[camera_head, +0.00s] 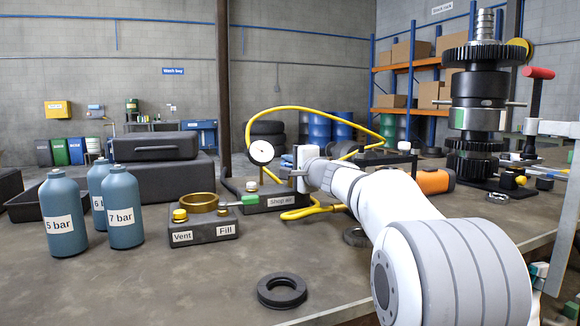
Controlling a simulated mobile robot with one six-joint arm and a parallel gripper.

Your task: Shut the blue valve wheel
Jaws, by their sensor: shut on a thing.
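My gripper (301,170) is at the right end of the dark block labelled "Shop air" (288,201), beside the round white pressure gauge (261,152). My white arm reaches in from the lower right and covers much of this spot. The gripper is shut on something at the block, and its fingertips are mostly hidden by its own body. No blue valve wheel shows in the open; the gripper hides the place where it is held. A green connector (250,200) sits at the block's left end.
A yellow hose (330,112) loops behind and beside my gripper. A block labelled "Vent" and "Fill" with a brass ring (200,203) stands left. Several blue-grey bottles (125,212) stand farther left. A dark ring (282,290) lies in front; a gear stack (478,105) stands right.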

